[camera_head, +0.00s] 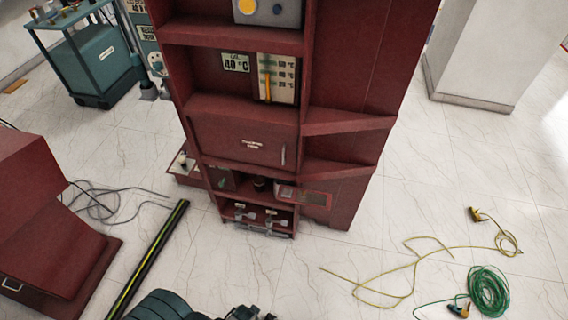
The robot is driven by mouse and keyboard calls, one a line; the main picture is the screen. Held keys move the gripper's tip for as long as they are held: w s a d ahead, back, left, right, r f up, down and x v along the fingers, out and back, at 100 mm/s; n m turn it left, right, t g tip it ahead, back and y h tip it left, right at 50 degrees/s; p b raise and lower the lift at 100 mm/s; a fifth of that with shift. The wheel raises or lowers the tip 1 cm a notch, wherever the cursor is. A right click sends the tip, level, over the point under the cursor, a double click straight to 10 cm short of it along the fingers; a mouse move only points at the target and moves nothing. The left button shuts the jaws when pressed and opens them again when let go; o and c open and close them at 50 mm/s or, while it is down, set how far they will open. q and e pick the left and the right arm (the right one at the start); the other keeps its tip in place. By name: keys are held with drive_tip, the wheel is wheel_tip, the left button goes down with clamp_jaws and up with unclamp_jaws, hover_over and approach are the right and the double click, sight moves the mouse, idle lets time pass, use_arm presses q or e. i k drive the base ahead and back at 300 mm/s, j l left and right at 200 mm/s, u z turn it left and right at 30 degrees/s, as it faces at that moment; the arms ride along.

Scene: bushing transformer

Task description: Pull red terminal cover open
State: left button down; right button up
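A dark red cabinet (350,60) stands upright in the middle. A closed red cover panel (230,138) with small white lettering and a light vertical handle (283,155) at its right side is on its front. I cannot read the lettering clearly. Below it is an open recess with small dark parts and a red flap (315,197) at its right. My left arm enters at the bottom edge, and a dark part that looks like my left gripper (245,314) is cut off there, well apart from the cover. Its fingers cannot be made out. My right gripper is not in view.
A black and yellow-green pole (150,258) lies left of the cabinet. A red unit (45,220) stands at left, with grey cables (100,205) beside it. A yellow cable (410,265) and green coil (488,290) lie at right. A white pillar (485,50) stands behind.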

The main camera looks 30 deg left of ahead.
sight(244, 144)
drive_tip(key=i+u, duration=0.1)
drive_tip(key=u, duration=0.35)
drive_tip(key=i+l+u, duration=0.1)
drive_tip(key=u, duration=0.35)
drive_tip(key=l+u, duration=0.2)
drive_tip(key=u, duration=0.25)
drive_tip(key=i+l+u, duration=0.1)
drive_tip(key=u, duration=0.35)
